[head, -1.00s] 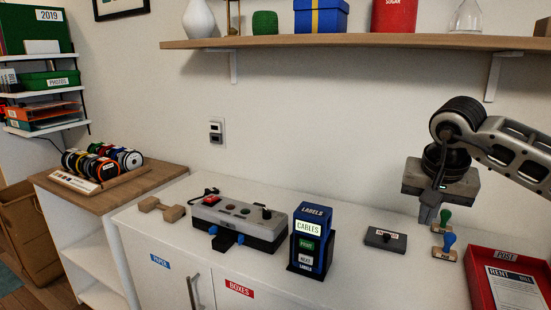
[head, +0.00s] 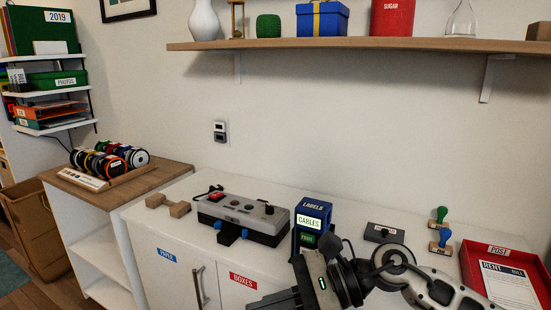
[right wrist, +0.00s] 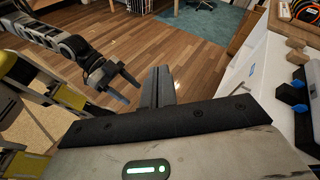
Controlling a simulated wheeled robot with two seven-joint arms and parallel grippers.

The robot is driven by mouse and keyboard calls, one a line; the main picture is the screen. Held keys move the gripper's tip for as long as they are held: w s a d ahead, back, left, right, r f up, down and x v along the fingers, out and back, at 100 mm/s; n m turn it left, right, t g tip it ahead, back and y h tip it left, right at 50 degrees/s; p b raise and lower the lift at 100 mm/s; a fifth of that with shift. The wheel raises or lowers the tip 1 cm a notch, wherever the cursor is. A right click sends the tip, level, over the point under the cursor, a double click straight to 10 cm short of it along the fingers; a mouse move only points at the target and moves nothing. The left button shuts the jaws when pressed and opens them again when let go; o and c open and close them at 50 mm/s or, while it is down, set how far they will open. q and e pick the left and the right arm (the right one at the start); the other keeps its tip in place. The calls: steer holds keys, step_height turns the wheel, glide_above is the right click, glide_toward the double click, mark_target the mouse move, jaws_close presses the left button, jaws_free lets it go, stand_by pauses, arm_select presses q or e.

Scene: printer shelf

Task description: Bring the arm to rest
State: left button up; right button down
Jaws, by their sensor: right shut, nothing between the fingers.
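My right arm comes in from the right in the head view and reaches low in front of the cabinet. My right gripper (head: 272,300) is at the bottom edge, in front of the blue label printer (head: 313,215), and hides its lower part. In the right wrist view the right fingers (right wrist: 157,88) are together, with nothing between them, over the floor. My left gripper (right wrist: 124,88) shows there too, with its fingers apart and empty. It is not in the head view.
The white cabinet top holds a grey device (head: 240,218), a wooden block (head: 168,205), a dark stamp pad (head: 384,233), two stamps (head: 440,238) and a red tray (head: 468,265). A shelf (head: 350,45) hangs above. Open floor (right wrist: 190,45) lies below the right gripper.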

steer(key=s+d+f+n+t+h+p, duration=0.1)
steer(key=d+f+n+t+h, duration=0.3)
steer(key=d+f+n+t, duration=0.55)
steer(key=s+d+f+n+t+h, duration=0.1)
steer(key=d+f+n+t+h, duration=0.15)
steer(key=n+t+h, duration=0.75)
steer(key=s+d+f+m+g+y, duration=0.3)
steer(key=s+f+m+g, duration=0.1)
steer(key=s+f+g, duration=0.3)
step_height(320, 180, down, 2)
steer(key=shift+s+f, duration=0.1)
steer(key=shift+s, duration=0.75)
steer(key=shift+d, duration=0.1)
